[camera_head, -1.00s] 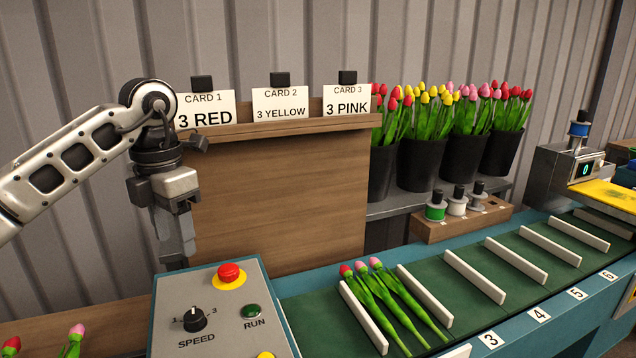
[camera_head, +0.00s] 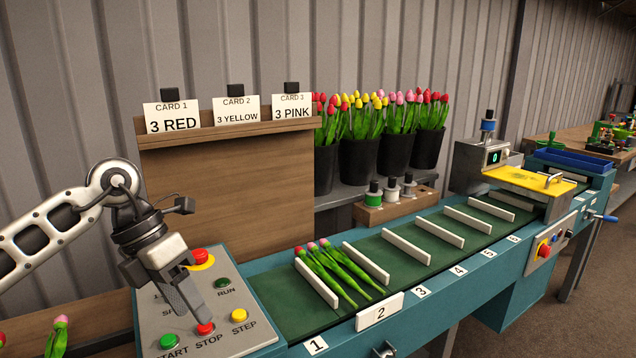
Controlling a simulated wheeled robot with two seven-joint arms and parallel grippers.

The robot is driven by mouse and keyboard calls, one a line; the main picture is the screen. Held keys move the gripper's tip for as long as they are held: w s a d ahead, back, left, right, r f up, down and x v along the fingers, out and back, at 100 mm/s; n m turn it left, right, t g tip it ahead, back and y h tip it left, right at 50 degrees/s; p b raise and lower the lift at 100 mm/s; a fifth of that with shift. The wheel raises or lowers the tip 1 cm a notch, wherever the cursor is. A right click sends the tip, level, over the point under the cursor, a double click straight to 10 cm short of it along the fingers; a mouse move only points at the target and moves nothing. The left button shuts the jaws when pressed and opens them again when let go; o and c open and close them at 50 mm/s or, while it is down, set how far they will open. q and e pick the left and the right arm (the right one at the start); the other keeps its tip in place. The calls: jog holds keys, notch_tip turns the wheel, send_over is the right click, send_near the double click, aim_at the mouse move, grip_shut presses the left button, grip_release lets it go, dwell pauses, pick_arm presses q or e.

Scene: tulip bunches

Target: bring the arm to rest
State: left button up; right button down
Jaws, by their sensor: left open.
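My left gripper (camera_head: 196,301) hangs over the control panel (camera_head: 258,333), its fingers pointing down close to the red STOP button (camera_head: 205,328). I cannot tell whether it touches the button. Its jaws are open with nothing seen between them. The left arm comes in from the left edge and partly hides the speed knob. My right gripper is not in view.
Several tulips (camera_head: 334,274) lie between white dividers on the green belt (camera_head: 412,264). The card board (camera_head: 228,190) stands behind the panel. Buckets of tulips (camera_head: 358,160) stand on the back shelf. A yellow plate (camera_head: 528,181) is at the right machine.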

pick_arm(q)
jog(key=s+d+n+t+h, duration=0.25)
jog(key=d+n+h, duration=0.25)
jog(key=d+h, duration=0.35)
jog(key=s+d+n+t+h, duration=0.1)
jog(key=s+d+n+h, duration=0.3)
jog(key=d+h, duration=0.5)
jog(key=a+f+n+t+y, duration=0.4)
jog(key=f+n+t+y, duration=0.3)
jog(key=n, duration=0.5)
jog(key=a+f+n+t+y, duration=0.4)
jog(key=f+n+t+y, duration=0.25)
jog(key=n, duration=0.65)
jog(key=s+a+f+n+g+y, duration=0.2)
jog(key=s+f+n, duration=0.1)
jog(key=s+f, duration=0.2)
jog(key=s+a+f+n+g+y, duration=0.2)
jog(key=s+f+n+g+y, duration=0.1)
jog(key=s+f, duration=0.3)
notch_tip(320, 180, down, 2)
jog(key=shift+a+f+n+g, duration=0.15)
jog(key=shift+a+n+g, duration=0.15)
